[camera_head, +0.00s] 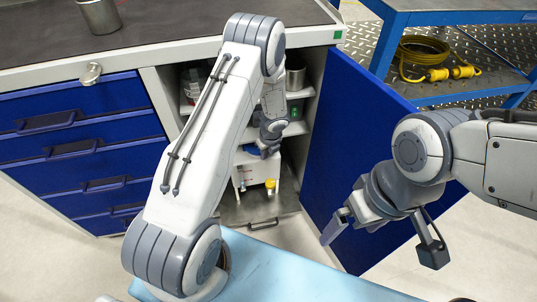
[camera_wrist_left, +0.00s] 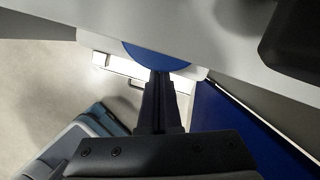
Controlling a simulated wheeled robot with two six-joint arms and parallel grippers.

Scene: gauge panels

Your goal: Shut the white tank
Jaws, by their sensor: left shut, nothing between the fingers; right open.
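The white tank (camera_head: 254,178) stands low inside the open cabinet, with a yellow part (camera_head: 271,185) on its front. A blue part (camera_head: 250,149) shows at its top, partly hidden by my left gripper. My left gripper (camera_head: 268,151) is shut and empty at the tank's top. In the left wrist view the shut fingers (camera_wrist_left: 159,80) point at the edge of a blue rounded part (camera_wrist_left: 157,54); I cannot tell whether they touch it. My right gripper (camera_head: 385,238) is open and empty, in front of the blue door.
The blue cabinet door (camera_head: 345,140) stands open to the right of the tank. Blue drawers (camera_head: 80,150) are on the left, under a dark worktop with a metal cup (camera_head: 99,15). A blue bench (camera_head: 450,50) with a yellow cable (camera_head: 425,55) stands at the back right.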

